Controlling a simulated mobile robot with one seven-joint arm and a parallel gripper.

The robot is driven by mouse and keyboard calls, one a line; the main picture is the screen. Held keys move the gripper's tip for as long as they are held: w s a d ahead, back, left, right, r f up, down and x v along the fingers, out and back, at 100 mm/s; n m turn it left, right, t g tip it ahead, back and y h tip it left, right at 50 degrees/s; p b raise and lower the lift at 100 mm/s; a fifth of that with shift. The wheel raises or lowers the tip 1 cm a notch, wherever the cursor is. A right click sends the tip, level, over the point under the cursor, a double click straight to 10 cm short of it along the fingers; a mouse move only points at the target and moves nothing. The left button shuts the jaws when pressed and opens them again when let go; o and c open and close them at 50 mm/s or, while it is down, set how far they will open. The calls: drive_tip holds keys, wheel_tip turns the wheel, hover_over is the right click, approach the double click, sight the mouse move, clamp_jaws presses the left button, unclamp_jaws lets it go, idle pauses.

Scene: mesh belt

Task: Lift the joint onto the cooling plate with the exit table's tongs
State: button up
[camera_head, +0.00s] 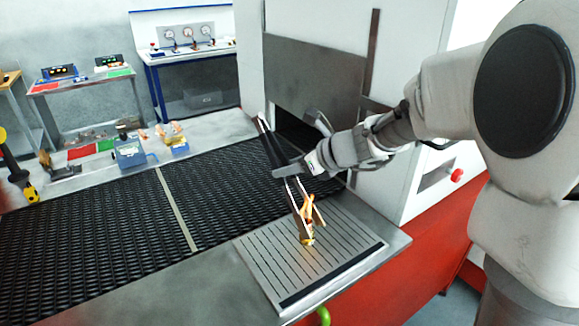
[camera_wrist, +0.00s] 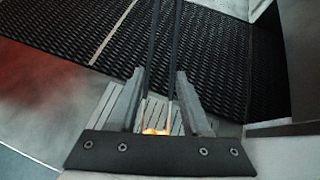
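My gripper (camera_head: 293,172) is shut on the tongs (camera_head: 269,145), which have dark upper arms and bright metal lower arms and slant down to the right. The tongs also show between my gripper's two fingers in the wrist view (camera_wrist: 160,50). The glowing orange joint (camera_head: 307,240) is at the tongs' lower tips, over the slotted cooling plate (camera_head: 262,260). I cannot tell whether it touches the plate. In the wrist view, only an orange glow from the joint (camera_wrist: 155,131) shows above the dark gripper palm.
The black mesh belt (camera_head: 90,230) runs left of the plate, from the furnace opening (camera_head: 295,130). The white furnace housing (camera_head: 415,190) with a red knob stands close on the right. A blue device (camera_head: 130,152) and small items sit on the far ledge. The plate's near left side is clear.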

wheel_tip(320, 180, up, 10)
drive_tip(key=p, duration=0.9)
